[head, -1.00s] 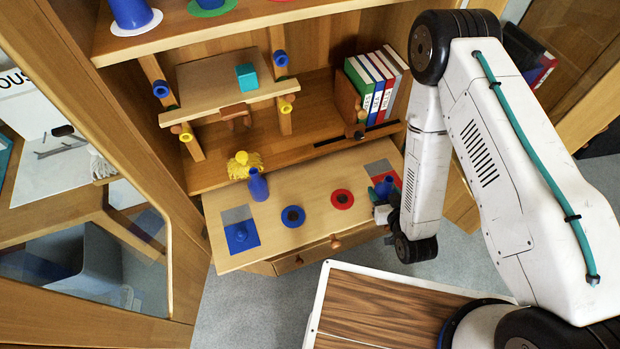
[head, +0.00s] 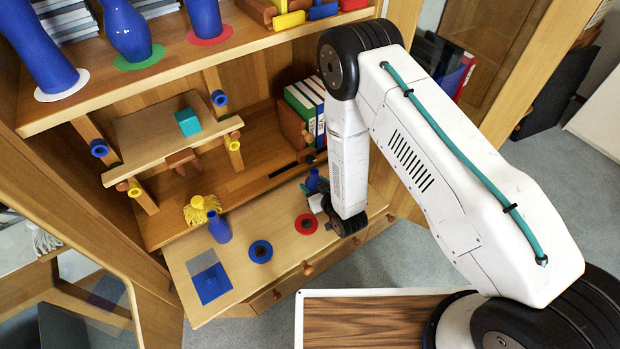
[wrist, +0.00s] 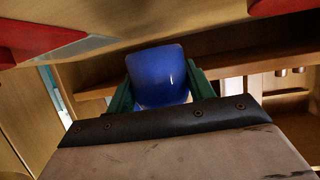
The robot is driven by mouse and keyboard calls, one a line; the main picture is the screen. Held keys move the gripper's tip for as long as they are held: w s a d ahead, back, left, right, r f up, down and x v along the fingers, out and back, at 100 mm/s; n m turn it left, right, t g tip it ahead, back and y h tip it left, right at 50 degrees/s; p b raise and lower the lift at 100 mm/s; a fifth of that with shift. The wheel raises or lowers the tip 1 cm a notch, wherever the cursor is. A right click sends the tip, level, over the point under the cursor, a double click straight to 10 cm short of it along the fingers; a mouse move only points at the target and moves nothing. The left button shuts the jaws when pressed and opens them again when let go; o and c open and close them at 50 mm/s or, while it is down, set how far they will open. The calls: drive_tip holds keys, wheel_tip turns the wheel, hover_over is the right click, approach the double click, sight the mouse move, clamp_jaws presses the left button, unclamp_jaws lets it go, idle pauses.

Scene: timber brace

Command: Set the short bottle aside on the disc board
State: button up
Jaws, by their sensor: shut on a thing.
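A short blue bottle (head: 313,181) is held in my gripper (head: 320,196), beside the right end of the light wooden disc board (head: 185,254). In the wrist view the blue bottle (wrist: 160,76) sits between the green fingers, which touch its sides. My arm link hides part of the gripper and the board's right end in the head view. I cannot tell whether the bottle touches the board. The board bears a blue disc (head: 260,251) and a red disc (head: 306,224), both with dark centres and both with nothing on them.
Another blue bottle (head: 219,227) stands at the board's back left, near a yellow tassel-like thing (head: 200,209). A grey-and-blue patch (head: 211,280) marks the left end. A small raised shelf (head: 165,135) and books (head: 304,107) are behind. Blue bottles (head: 127,31) line the upper shelf.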

sight(309, 178)
drive_tip(key=w, duration=0.1)
drive_tip(key=w+a, duration=0.1)
drive_tip(key=w, duration=0.1)
drive_tip(key=shift+w+a, duration=0.1)
drive_tip(key=shift+a, duration=0.25)
drive_tip(key=shift+c, duration=0.7)
drive_tip(key=shift+o, duration=0.2)
drive_tip(key=o, duration=1.3)
drive_tip(key=shift+s+d, duration=0.1)
drive_tip(key=shift+s, duration=0.1)
drive_tip(key=v, duration=1.1)
drive_tip(key=shift+s+d, duration=0.2)
drive_tip(key=shift+s, duration=0.2)
drive_tip(key=shift+r, duration=0.1)
